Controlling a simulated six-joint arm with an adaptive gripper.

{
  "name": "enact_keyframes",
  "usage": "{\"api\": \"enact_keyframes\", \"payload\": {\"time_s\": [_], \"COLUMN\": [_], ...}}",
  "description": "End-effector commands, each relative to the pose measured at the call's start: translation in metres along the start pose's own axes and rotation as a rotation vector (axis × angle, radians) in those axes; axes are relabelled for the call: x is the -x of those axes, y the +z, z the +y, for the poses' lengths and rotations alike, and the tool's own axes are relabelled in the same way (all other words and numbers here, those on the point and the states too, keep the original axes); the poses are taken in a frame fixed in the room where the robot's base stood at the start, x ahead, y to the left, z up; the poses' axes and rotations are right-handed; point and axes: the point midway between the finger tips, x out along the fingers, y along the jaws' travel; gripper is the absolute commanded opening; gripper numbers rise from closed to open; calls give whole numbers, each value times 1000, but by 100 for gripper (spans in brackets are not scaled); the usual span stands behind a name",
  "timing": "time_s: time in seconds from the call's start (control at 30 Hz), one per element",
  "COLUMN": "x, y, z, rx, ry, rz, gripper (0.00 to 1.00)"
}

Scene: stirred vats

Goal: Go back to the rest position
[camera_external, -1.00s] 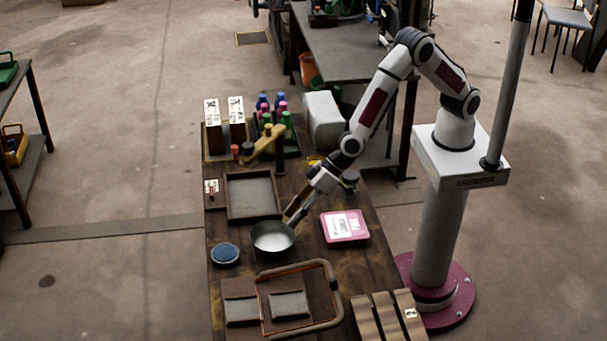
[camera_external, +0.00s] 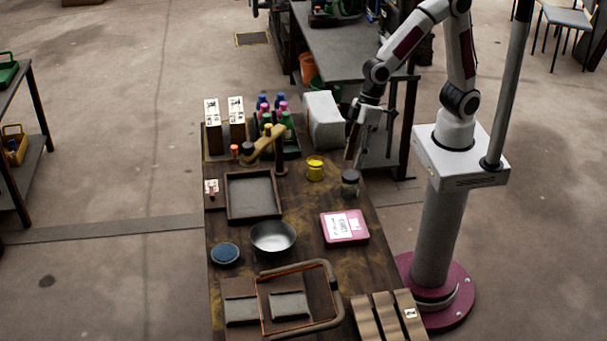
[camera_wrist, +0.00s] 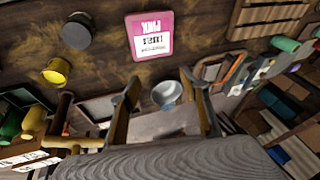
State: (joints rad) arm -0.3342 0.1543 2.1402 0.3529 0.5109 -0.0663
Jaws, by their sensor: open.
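My gripper (camera_external: 352,145) is raised at the right edge of the workbench, beside the white block and above the dark-lidded jar. In the wrist view my gripper (camera_wrist: 158,78) has its two fingers spread apart with nothing held between them. The metal bowl (camera_external: 272,237) stands on the bench well away from the gripper; in the wrist view the bowl (camera_wrist: 167,93) shows in the gap between the fingers, farther off.
The bench (camera_external: 305,200) holds a yellow pot (camera_external: 315,169), a dark-lidded jar (camera_external: 350,183), a pink box (camera_external: 344,227), a grey tray (camera_external: 251,195) and a blue-topped round dish (camera_external: 225,253). A white block (camera_external: 324,121) and several bottles stand at the back.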

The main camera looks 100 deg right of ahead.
Motion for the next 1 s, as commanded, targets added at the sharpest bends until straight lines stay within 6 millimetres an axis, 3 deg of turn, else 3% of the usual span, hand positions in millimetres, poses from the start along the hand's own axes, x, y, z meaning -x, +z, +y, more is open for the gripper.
{"api": "enact_keyframes", "payload": {"time_s": [0.5, 1.0], "x": [87, 149], "y": [89, 156], "z": [56, 102], "rx": [28, 28], "ry": [100, 208], "rz": [-97, -76], "gripper": [45, 45]}}
